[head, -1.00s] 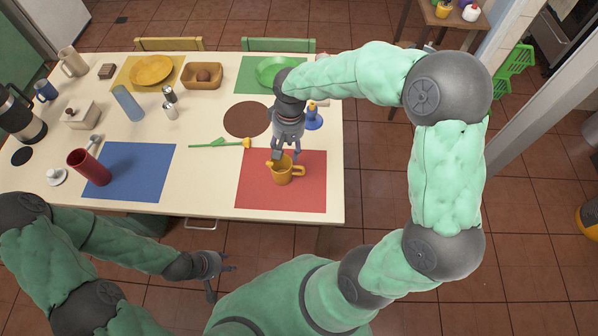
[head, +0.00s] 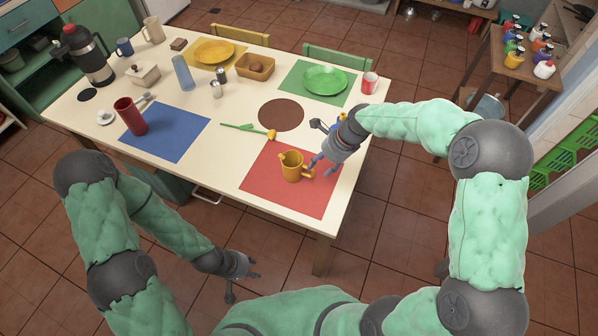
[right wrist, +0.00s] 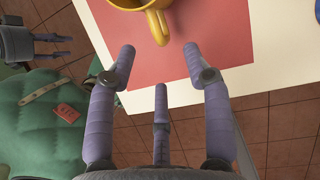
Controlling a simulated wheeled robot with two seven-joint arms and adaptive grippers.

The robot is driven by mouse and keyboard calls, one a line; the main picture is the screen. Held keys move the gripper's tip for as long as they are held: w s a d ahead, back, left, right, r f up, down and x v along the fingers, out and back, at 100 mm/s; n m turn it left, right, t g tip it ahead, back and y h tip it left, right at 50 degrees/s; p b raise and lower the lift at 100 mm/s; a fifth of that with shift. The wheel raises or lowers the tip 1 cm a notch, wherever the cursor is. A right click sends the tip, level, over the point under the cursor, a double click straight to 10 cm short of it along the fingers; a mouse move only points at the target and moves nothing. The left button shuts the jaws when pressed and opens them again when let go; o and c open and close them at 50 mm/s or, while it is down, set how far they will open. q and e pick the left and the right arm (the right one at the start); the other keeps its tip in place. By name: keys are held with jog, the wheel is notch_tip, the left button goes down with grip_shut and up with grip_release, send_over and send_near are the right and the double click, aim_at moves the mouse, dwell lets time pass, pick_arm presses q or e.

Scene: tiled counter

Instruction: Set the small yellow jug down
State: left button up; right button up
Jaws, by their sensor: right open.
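The small yellow jug (head: 292,166) stands upright on the red mat (head: 262,188) at the near right part of the table. My right gripper (head: 316,164) is beside the jug, at its handle side, open and holding nothing. In the right wrist view the jug (right wrist: 146,5) shows only in part at the top edge. Its handle points toward the gap between my open right fingers (right wrist: 160,62), apart from them. My left gripper (head: 245,278) hangs off the table's near side, its fingers spread and empty.
A brown round mat (head: 281,115) and a yellow-tipped green utensil (head: 248,130) lie behind the jug. A blue object is partly hidden behind my right gripper. A red-and-white can (head: 369,83) stands at the right edge.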

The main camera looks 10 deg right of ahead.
aim_at(311, 175)
jog(key=b+x, duration=0.1)
jog(key=x, duration=0.3)
jog(key=shift+a+f, duration=0.1)
jog(key=shift+f, duration=0.2)
jog(key=shift+b+x, duration=1.5)
jog(key=shift+x, duration=1.1)
jog(key=shift+r, duration=0.1)
grip_shut()
